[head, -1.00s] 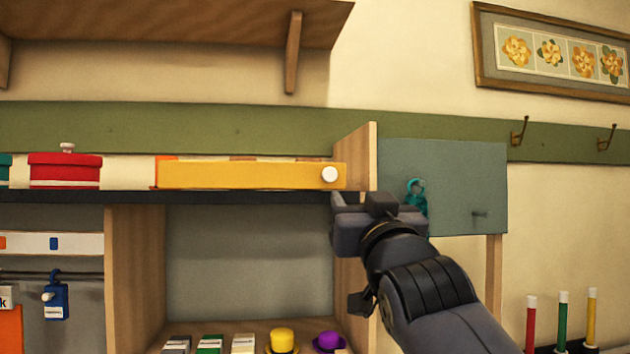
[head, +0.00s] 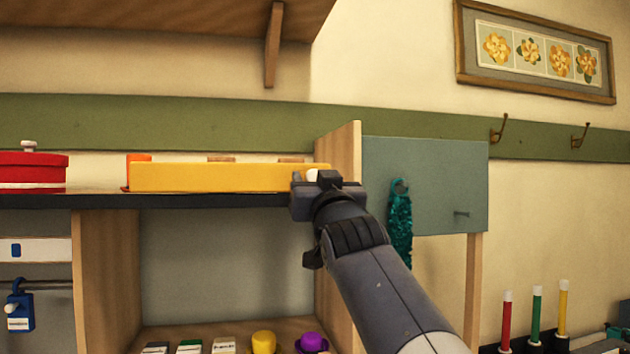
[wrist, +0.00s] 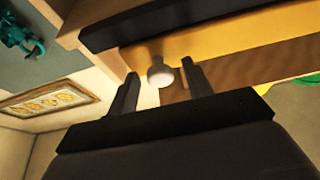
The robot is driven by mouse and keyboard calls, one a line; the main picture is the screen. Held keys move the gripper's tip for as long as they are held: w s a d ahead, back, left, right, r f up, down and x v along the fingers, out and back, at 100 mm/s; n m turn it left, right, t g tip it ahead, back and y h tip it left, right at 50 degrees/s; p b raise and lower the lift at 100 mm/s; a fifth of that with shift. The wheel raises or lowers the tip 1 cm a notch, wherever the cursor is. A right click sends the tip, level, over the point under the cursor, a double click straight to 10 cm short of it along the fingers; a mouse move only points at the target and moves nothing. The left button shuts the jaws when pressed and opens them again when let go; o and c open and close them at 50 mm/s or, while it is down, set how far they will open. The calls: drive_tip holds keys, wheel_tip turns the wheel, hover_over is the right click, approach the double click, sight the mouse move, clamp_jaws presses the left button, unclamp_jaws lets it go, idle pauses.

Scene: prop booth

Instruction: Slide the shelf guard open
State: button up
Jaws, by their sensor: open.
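The shelf guard is a long yellow panel (head: 220,178) along the front of the black-edged shelf. Its right end carries a round white knob (head: 312,175), partly hidden by my gripper in the head view. My gripper (head: 325,183) is at that right end. In the wrist view my gripper (wrist: 158,84) is open, with one finger on each side of the white knob (wrist: 161,73). The knob sits between the fingers, with gaps visible on both sides. The yellow guard (wrist: 220,50) runs behind it.
A wooden side panel (head: 340,180) stands just right of the guard's end. A grey-blue board (head: 430,185) with a hanging teal item (head: 400,225) is farther right. A red box (head: 32,172) sits on the shelf at left. Yellow (head: 264,342) and purple hats (head: 311,342) stand below.

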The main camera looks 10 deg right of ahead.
drive_tip(key=shift+c, duration=0.2)
clamp_jaws()
idle(0.4)
